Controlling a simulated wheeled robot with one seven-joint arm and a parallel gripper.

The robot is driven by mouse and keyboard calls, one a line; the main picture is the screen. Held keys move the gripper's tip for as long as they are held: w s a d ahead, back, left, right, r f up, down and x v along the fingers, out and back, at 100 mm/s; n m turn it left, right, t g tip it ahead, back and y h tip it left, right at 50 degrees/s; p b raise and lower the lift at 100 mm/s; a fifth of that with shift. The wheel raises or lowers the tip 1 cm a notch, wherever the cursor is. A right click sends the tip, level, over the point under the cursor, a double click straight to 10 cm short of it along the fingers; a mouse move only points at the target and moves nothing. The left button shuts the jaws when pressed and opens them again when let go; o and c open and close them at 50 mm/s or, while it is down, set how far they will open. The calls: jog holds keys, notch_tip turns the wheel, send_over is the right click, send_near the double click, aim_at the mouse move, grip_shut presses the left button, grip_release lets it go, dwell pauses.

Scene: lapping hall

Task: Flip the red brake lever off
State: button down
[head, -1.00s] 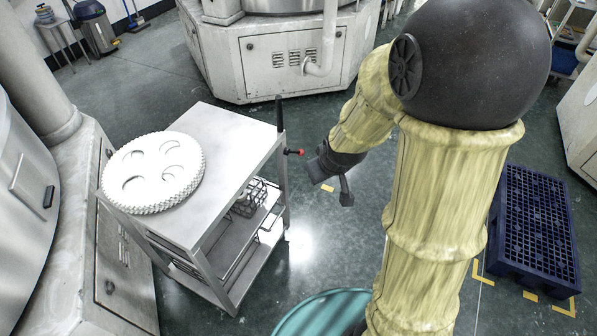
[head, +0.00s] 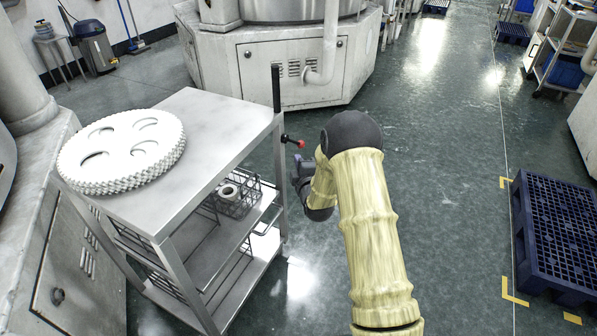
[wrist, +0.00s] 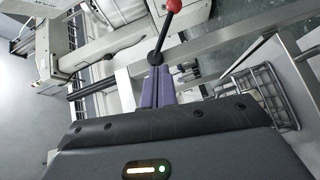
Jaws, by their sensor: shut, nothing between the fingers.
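The red brake lever (head: 300,143) sticks out from the right end of the steel cart, near its black push handle. It has a dark stem and a red knob. In the wrist view the lever's red knob (wrist: 174,5) is at the top, and its stem runs down to a round dark pivot. My gripper (wrist: 157,73) is shut and empty, with its purple fingertips at the pivot end of the stem; I cannot tell whether they touch it. In the head view my gripper (head: 301,165) is just below the lever, partly hidden by my arm.
The steel cart (head: 215,125) carries a stack of white toothed discs (head: 122,150) on top and a wire basket (head: 238,196) on its shelf. A large machine (head: 290,65) stands behind. A blue pallet (head: 555,240) lies right; the floor between is clear.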

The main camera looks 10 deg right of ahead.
notch_tip(320, 180, down, 12)
jog(key=n+t+b, duration=0.4)
jog(key=b, duration=0.2)
jog(key=shift+w+b, duration=0.25)
jog(key=shift+b, duration=0.15)
jog(key=shift+d+r, duration=0.1)
jog(key=shift+r, duration=0.05)
jog(key=d+b+x, duration=0.1)
jog(key=b+x, duration=0.1)
jog(key=x, duration=0.4)
jog(key=d+b+x, duration=0.1)
jog(key=b+x, duration=0.1)
jog(key=x, duration=0.4)
jog(key=shift+w+d+r+b, duration=0.3)
jog(key=shift+w+r, duration=0.05)
jog(key=shift+w, duration=0.05)
jog(key=shift+w+a+b, duration=0.1)
jog(key=shift+b, duration=0.2)
